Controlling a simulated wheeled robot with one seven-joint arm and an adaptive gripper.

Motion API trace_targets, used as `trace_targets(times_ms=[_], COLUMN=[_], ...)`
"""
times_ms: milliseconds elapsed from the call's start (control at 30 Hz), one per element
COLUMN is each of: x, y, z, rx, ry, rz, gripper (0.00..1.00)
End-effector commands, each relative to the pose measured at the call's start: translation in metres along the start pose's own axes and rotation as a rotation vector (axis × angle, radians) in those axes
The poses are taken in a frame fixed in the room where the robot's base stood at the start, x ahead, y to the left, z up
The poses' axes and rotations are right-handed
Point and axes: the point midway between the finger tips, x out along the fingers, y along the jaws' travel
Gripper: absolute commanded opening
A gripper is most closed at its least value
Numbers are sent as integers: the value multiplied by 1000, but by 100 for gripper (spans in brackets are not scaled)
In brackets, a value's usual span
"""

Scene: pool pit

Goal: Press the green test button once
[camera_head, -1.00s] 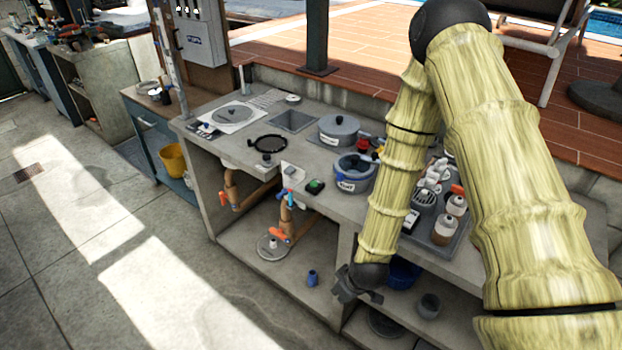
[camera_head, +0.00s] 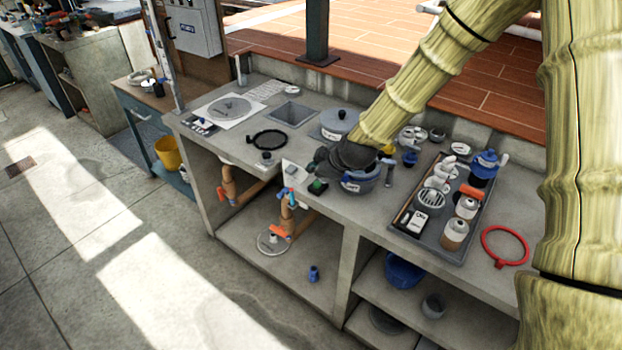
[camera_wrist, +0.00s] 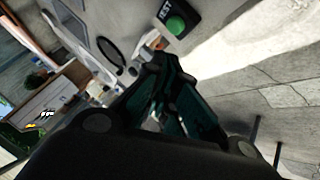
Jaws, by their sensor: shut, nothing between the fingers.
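The green test button (camera_head: 317,186) sits in a small dark housing near the front edge of the grey counter. In the wrist view the green button (camera_wrist: 176,26) shows beside a label reading TEST, just beyond the fingertips. My gripper (camera_head: 318,165) is above the counter, just behind and over the button in the head view. It also shows in the wrist view (camera_wrist: 155,62), with its dark fingers together and nothing held. A gap between fingertips and button appears in the wrist view; its exact size I cannot tell.
A black ring (camera_head: 268,139) lies to the left. A grey tray (camera_head: 436,238) with several bottles and a red ring (camera_head: 505,246) lie to the right. Orange-handled pipes (camera_head: 288,215) are below the counter.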

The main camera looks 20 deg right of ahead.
Motion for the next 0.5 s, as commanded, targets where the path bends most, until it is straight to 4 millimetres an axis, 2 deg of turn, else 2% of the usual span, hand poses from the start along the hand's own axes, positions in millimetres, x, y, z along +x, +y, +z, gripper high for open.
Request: trace_targets(times_ms=[33, 200, 500], x=[-5, -14, -14], y=[11, 31, 34], z=[-7, -23, -37], rx=[-17, -70, -99], ry=[12, 37, 51], rz=[12, 33, 34], gripper=[0, 0, 0])
